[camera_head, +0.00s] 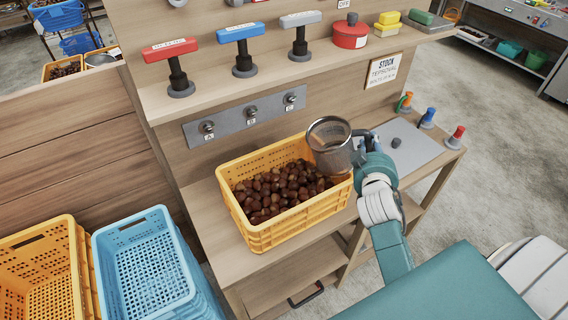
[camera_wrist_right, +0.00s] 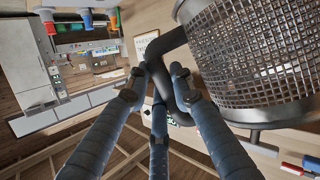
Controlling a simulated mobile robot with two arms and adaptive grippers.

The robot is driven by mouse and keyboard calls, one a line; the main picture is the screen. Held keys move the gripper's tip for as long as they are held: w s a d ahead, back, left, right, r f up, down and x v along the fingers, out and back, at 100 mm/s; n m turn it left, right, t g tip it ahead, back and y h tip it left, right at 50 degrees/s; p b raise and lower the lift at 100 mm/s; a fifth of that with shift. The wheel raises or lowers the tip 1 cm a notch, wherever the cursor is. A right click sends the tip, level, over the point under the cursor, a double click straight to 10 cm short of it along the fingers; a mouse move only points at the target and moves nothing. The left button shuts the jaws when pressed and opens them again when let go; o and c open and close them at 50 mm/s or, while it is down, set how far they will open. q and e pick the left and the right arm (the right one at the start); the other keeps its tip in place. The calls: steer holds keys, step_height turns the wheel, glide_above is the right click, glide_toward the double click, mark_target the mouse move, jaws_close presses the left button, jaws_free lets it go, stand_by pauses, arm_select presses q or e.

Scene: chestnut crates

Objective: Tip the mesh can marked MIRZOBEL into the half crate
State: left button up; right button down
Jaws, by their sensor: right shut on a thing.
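My right gripper (camera_head: 368,146) is shut on the dark handle of the mesh can (camera_head: 331,150). The can is held tilted above the right end of the yellow crate (camera_head: 262,238), its round mouth turned up and to the left. No chestnuts show in the part of its inside that I see. The crate stands on the bench and holds a heap of brown chestnuts (camera_head: 275,190). In the right wrist view the fingers (camera_wrist_right: 160,88) close around the handle (camera_wrist_right: 172,60), with the can's mesh wall (camera_wrist_right: 255,60) beside them. I cannot read its marking. My left gripper is out of view.
A shelf above the bench carries red, blue and grey T-handles (camera_head: 242,60) and a red pot (camera_head: 350,32). Coloured knobs (camera_head: 428,118) stand at the bench's right end. Empty yellow (camera_head: 40,285) and blue crates (camera_head: 150,262) stand at lower left.

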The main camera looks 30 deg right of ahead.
steer(key=shift+s+d+f+m+y, duration=0.1)
steer(key=shift+d+f+m+y, duration=0.25)
steer(key=shift+d+m+y, duration=0.15)
steer(key=shift+d+f+m+y, duration=0.15)
steer(key=shift+f+m+y, duration=0.45)
steer(key=shift+m+y, duration=0.1)
